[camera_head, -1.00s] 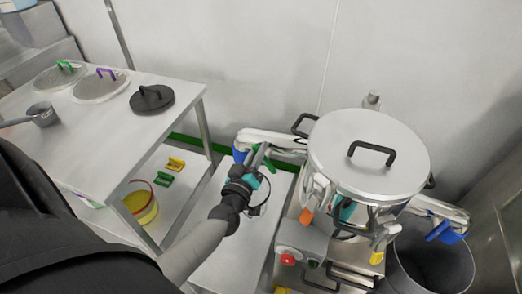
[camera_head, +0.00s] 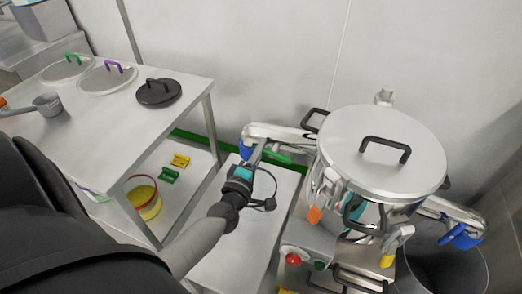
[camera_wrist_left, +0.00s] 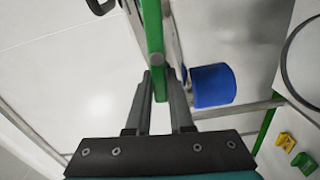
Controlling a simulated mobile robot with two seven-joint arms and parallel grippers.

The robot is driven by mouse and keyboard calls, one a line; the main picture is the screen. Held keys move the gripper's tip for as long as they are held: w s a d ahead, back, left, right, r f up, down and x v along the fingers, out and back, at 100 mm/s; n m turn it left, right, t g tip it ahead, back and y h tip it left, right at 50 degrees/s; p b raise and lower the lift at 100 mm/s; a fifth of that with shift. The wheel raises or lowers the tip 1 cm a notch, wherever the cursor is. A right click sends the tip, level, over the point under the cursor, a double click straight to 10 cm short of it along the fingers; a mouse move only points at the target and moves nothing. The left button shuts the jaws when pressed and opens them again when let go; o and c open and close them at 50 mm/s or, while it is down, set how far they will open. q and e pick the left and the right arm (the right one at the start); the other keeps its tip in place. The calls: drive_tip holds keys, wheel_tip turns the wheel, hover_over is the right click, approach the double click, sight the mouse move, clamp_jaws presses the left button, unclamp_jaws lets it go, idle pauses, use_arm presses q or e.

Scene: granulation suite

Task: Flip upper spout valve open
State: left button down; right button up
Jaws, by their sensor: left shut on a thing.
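The steel vessel (camera_head: 385,150) stands at right with its lid on. Its upper spout (camera_head: 290,133) reaches out to the left and ends in a blue part (camera_head: 247,132). A green valve lever (camera_head: 284,155) runs along the spout's lower side. My left gripper (camera_head: 257,150) is at the spout's outer end. In the left wrist view the green lever (camera_wrist_left: 152,35) lies between the fingers, and my left gripper (camera_wrist_left: 158,85) is shut on it. The blue part (camera_wrist_left: 213,86) is right beside the fingers. My right gripper is not in view.
A second blue-ended spout (camera_head: 462,236) points right over a grey bin (camera_head: 440,270). A steel table (camera_head: 110,125) with lids stands at left, with a yellow bucket (camera_head: 143,203) on its lower shelf. Red and green buttons (camera_head: 293,259) sit below the vessel.

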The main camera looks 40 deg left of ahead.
use_arm(q)
drive_tip(key=shift+f+n, duration=0.25)
drive_tip(key=shift+n, duration=0.35)
drive_tip(key=c, duration=0.8)
unclamp_jaws()
drive_tip(key=shift+s, duration=0.15)
drive_tip(key=v, duration=1.5)
